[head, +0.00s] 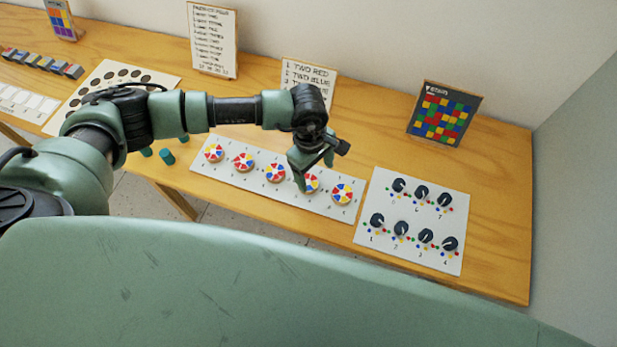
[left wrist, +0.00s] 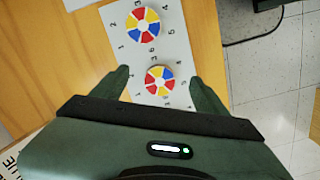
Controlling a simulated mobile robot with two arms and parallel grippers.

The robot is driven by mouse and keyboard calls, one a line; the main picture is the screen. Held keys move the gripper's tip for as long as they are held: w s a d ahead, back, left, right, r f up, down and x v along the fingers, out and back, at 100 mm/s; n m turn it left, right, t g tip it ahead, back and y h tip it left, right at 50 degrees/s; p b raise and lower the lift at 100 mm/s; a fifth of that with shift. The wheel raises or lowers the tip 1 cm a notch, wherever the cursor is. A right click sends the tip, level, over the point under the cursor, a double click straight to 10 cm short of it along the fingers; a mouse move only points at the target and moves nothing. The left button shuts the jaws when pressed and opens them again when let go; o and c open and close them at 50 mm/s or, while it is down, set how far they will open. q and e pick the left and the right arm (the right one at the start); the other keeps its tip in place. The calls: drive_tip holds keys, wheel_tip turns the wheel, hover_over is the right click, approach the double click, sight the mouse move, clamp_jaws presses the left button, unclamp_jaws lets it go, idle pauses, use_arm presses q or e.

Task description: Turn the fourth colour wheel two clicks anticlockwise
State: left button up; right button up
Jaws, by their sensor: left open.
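A white board (head: 232,182) holds a row of several colour wheels with red, yellow, blue and white wedges. The fourth colour wheel (head: 313,184) from the left is partly hidden behind my left gripper (head: 314,172). In the left wrist view a colour wheel (left wrist: 159,80), seemingly the fourth, lies between and beyond the open fingertips. The gripper is above the board and holds nothing; I cannot tell its exact height. The fifth colour wheel (head: 342,193) is just right of it. My right gripper is not in view.
A white panel (head: 415,250) with several dark dials lies right of the wheel board. An instruction card (head: 309,75) and a coloured grid card (head: 443,113) stand behind. Bare wood (head: 490,180) lies at the right.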

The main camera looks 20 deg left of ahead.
sight(308, 182)
use_arm(q)
drive_tip(key=shift+w+a+y, duration=0.2)
drive_tip(key=shift+a+y, duration=0.05)
drive_tip(key=shift+a, duration=0.25)
drive_tip(key=shift+w+a+y, duration=0.2)
drive_tip(key=shift+a+y, duration=0.05)
drive_tip(key=shift+a, duration=0.25)
drive_tip(key=shift+a+f, duration=0.25)
wheel_tip(308, 182, down, 6)
drive_tip(key=shift+d+f+p, duration=0.1)
drive_tip(key=shift+d+p, duration=0.05)
drive_tip(key=shift+p, duration=0.85)
drive_tip(key=shift+f, duration=0.5)
drive_tip(key=shift+c, duration=0.3)
drive_tip(key=c, duration=1.3)
drive_tip(key=shift+w, duration=0.1)
